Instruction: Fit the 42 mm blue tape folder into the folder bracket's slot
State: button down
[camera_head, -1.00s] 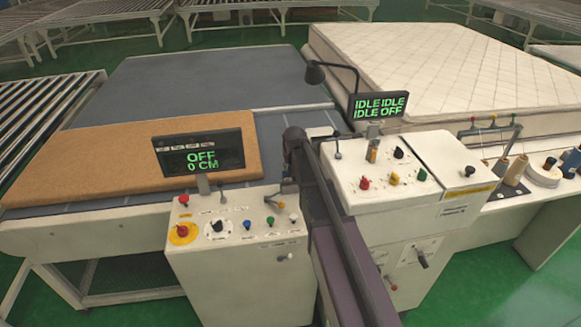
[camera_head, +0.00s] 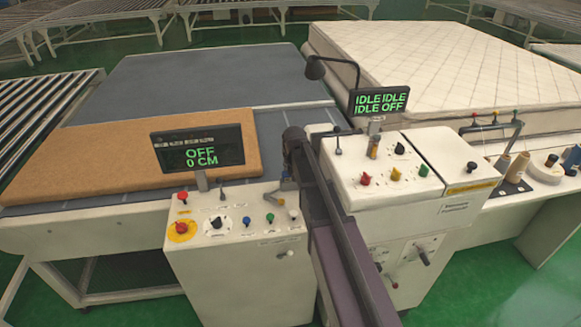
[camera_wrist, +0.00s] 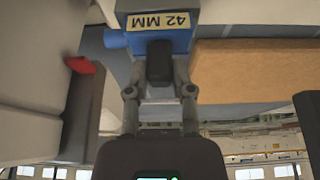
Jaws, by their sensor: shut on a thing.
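In the wrist view my gripper (camera_wrist: 160,88) is shut on the blue tape folder (camera_wrist: 182,41). The folder carries a yellow label reading 42 MM, upside down in this view. A blue round part sticks out at its left. A grey piece (camera_wrist: 155,5) lies just beyond the folder at the top edge; I cannot tell whether it is the folder bracket or whether they touch. In the head view my dark arm reaches up the middle and hides the gripper and folder. The bracket's slot cannot be made out.
A control box (camera_head: 240,245) with knobs and an OFF display (camera_head: 200,148) stands left of my arm. A white machine head (camera_head: 385,185) with an IDLE display (camera_head: 378,101) stands close on the right. A brown slab (camera_head: 90,150) and a quilted mattress (camera_head: 430,65) lie behind. A red part (camera_wrist: 80,65) shows left of my gripper.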

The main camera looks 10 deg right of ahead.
jog(key=shift+f, duration=0.1)
jog(key=shift+c, duration=2)
grip_release()
notch_tip(320, 180, up, 12)
jog(key=p, duration=1.1)
jog(key=shift+f, duration=0.25)
jog(key=s+f+g+b, duration=0.2)
jog(key=s+f+b, duration=0.2)
jog(key=s, duration=1)
jog(key=s+f+g+b, duration=0.2)
jog(key=s+f+b, duration=0.3)
jog(key=s, duration=1)
jog(key=shift+a+f, duration=0.4)
jog(key=shift+f, duration=0.5)
